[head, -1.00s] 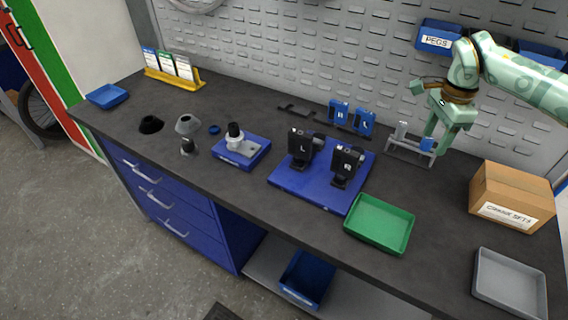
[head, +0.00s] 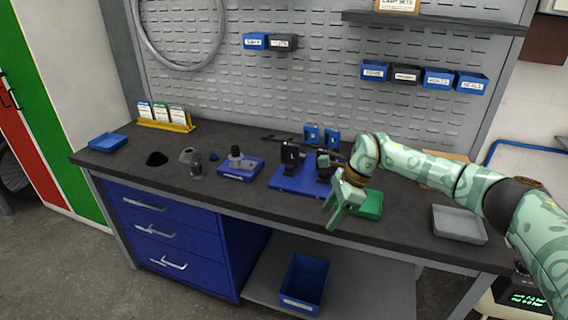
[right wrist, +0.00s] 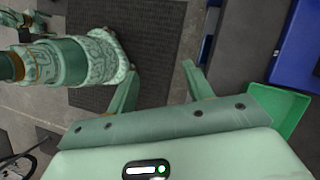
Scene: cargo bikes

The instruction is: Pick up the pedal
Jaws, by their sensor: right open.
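My right gripper (head: 334,215) is open with nothing between its fingers, in front of the bench's front edge, left of the green tray in the picture. In the right wrist view its two fingers (right wrist: 158,82) stand apart over the floor. Two black upright parts stand on the blue board (head: 285,182); the left one (head: 290,155) shows clearly, and the right one (head: 324,172) is partly hidden by my gripper and arm. I cannot tell which thing is the pedal. My left gripper is not in the head view.
The green tray (head: 372,205) is partly behind my right gripper; it also shows in the right wrist view (right wrist: 281,108). A grey tray (head: 459,224) lies at right. Two blue holders (head: 322,136) stand at the back. A small blue fixture (head: 240,169) is left of the board.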

